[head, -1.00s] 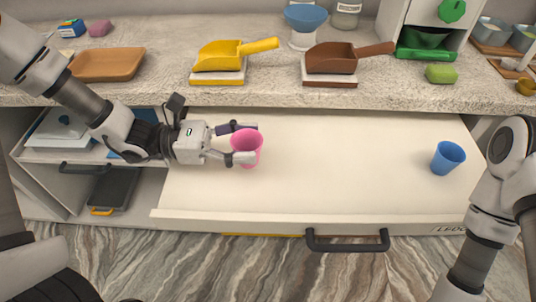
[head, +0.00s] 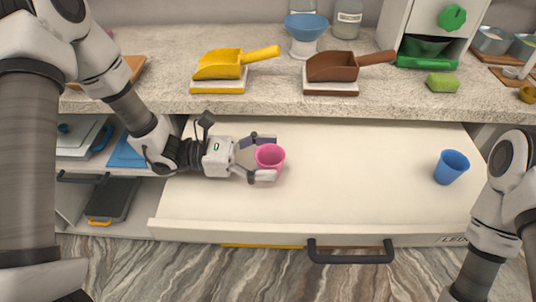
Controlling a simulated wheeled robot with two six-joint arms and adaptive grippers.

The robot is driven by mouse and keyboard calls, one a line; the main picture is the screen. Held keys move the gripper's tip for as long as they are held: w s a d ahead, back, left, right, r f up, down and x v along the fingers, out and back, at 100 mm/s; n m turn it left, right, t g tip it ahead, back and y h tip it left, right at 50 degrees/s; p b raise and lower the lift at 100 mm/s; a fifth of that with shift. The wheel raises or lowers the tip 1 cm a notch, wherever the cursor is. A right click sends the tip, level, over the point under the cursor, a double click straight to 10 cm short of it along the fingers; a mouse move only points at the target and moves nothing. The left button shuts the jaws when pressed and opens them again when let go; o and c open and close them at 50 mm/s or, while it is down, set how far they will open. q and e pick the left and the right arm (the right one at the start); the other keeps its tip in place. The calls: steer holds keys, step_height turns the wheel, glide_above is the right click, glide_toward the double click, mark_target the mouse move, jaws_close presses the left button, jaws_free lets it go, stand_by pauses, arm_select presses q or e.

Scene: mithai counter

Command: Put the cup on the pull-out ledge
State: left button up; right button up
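A pink cup (head: 269,157) is upright between the fingers of my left gripper (head: 264,157), which is shut on it. One finger lies on the cup's far side and one on its near side. The cup is over the left-middle part of the cream pull-out ledge (head: 345,185); I cannot tell whether its base touches the surface. A blue cup (head: 451,167) stands on the ledge near its right end. My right arm shows at the right edge, but its gripper is out of view.
The stone counter above holds a yellow scoop (head: 221,65), a brown scoop (head: 333,67), a blue bowl (head: 306,25) and a green block (head: 442,83). The ledge has a dark front handle (head: 350,251). Its middle is clear. Open shelves lie at left.

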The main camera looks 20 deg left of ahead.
arm_select(q)
steer(key=shift+r, duration=0.1)
steer(key=shift+r, duration=0.2)
steer(key=shift+a, duration=0.25)
steer(key=p+v, duration=0.3)
steer(key=v, duration=0.7)
steer(key=shift+s+a+r, duration=0.1)
steer(key=shift+s+a, duration=0.05)
steer(key=shift+a, duration=0.2)
steer(key=shift+s+a, duration=0.15)
steer(key=shift+a, duration=0.25)
steer(key=shift+f, duration=0.2)
